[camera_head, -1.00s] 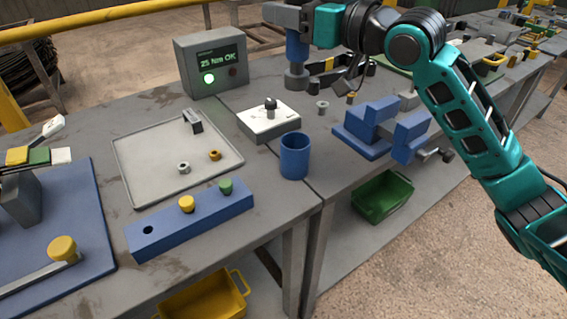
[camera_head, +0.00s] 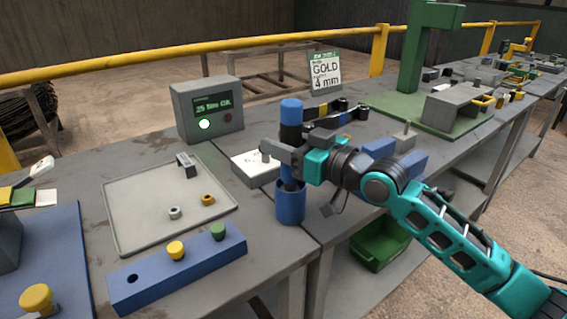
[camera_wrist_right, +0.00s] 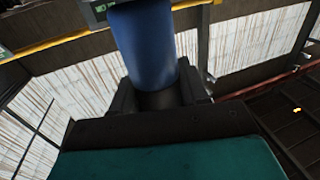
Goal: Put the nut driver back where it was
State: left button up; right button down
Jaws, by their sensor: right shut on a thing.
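The nut driver (camera_head: 291,112) has a blue top and a dark band. It stands upright in my right gripper (camera_head: 290,158), which is shut around it. Its blue handle also shows in the right wrist view (camera_wrist_right: 145,45), rising from between the jaws (camera_wrist_right: 158,98). The blue cup (camera_head: 291,207) stands on the bench directly below the gripper. The driver's lower end is at the cup's mouth and seems to go into it; how deep is hidden by the cup wall. My left gripper is out of view.
A white box (camera_head: 250,172) stands close behind the cup. A grey tray (camera_head: 125,215) and a blue block with knobs (camera_head: 205,262) lie to the left. A blue fixture (camera_head: 410,160) is right, partly behind my arm. The screen box (camera_head: 207,108) stands further back.

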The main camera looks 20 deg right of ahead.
notch_tip(320, 180, down, 4)
jog(key=shift+r+b, duration=0.25)
jog(key=shift+b, duration=0.2)
jog(key=shift+f, duration=0.1)
jog(key=c, duration=1)
grip_release()
jog(key=shift+f, duration=0.25)
jog(key=o, duration=0.4)
jog(key=shift+r, duration=0.15)
